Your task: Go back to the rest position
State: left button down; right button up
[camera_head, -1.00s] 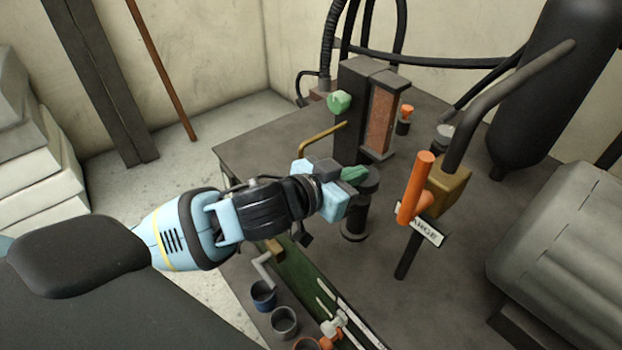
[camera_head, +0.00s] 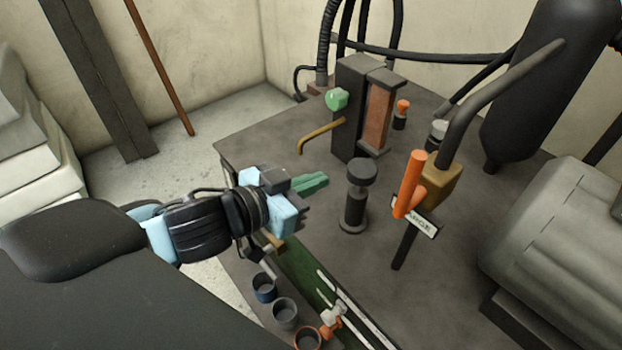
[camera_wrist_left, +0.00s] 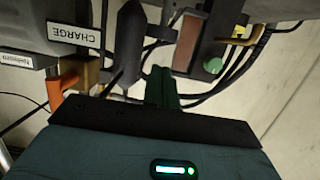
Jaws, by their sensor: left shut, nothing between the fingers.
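My left gripper (camera_head: 312,183) is shut and empty, its green fingers together over the left part of the dark machine table (camera_head: 235,143). The closed fingers also show in the left wrist view (camera_wrist_left: 160,86). The gripper is apart from the black round-topped post (camera_head: 357,195), which stands upright to its right. My right gripper is in neither view.
An orange handle (camera_head: 409,184) with a CHARGE label (camera_head: 415,217) stands right of the post. A dark block with a green knob (camera_head: 337,99) and a bent brass lever (camera_head: 320,131) is behind. Several small cups (camera_head: 285,312) line the front edge. A grey cylinder (camera_head: 560,250) is at right.

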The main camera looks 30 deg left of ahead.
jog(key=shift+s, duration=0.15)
pick_arm(q)
jog(key=s+f+n+g+y+p, duration=0.1)
jog(key=s+f+p, duration=0.1)
jog(key=s+f, duration=0.5)
jog(key=s+f+g+p, duration=0.2)
jog(key=f, duration=0.8)
jog(key=s+f+g+y+p, duration=0.1)
jog(key=s+f, duration=0.4)
jog(key=s, duration=0.3)
jog(key=s+f+n+g+y+p, duration=0.1)
jog(key=s+f+p, duration=0.1)
jog(key=s+f, duration=0.4)
jog(key=s, duration=0.3)
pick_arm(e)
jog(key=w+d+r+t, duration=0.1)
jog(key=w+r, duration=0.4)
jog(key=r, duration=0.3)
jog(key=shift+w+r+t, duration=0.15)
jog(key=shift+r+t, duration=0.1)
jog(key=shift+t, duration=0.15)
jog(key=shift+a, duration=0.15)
